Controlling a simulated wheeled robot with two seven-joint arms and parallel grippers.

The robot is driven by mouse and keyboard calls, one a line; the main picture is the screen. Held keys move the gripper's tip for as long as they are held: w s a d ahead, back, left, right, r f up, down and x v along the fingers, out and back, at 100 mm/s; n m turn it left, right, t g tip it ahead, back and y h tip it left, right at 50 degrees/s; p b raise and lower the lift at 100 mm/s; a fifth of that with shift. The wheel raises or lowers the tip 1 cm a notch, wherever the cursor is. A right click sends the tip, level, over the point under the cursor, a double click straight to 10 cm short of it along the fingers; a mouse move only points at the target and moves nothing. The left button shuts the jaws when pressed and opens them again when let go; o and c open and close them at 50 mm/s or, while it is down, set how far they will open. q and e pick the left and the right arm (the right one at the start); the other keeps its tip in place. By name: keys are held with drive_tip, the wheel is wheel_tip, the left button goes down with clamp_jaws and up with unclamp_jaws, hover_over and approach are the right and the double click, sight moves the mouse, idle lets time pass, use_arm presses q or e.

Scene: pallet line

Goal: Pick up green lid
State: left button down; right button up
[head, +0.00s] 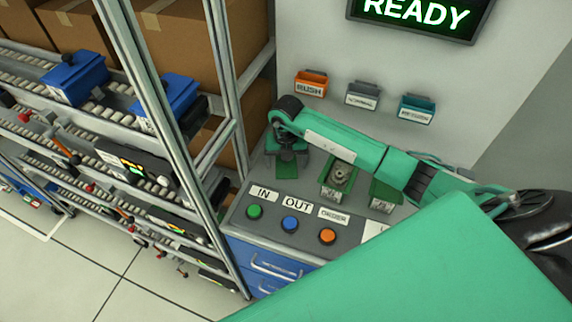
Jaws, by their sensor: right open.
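My right arm comes in from the right, and its black wrist hangs over the back of the grey counter (250,215). My right gripper (287,168) points down there, open, over a green piece at the back left of the counter. I cannot tell whether they touch. More green pieces lie to the right: one under a small metallic part (340,180) and one farther right (385,193), partly hidden by my arm. I cannot tell which of these is the green lid. My left gripper is out of view.
Labelled green, blue and orange buttons (290,223) line the counter's front. Orange (311,83), grey (363,95) and teal (416,109) bins hang on the wall below a READY screen (420,14). A roller rack (150,70) with blue bins stands left.

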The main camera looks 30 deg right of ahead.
drive_tip(key=shift+r, duration=0.1)
drive_tip(key=shift+c, duration=0.3)
drive_tip(key=c, duration=1)
drive_tip(key=shift+r, duration=0.1)
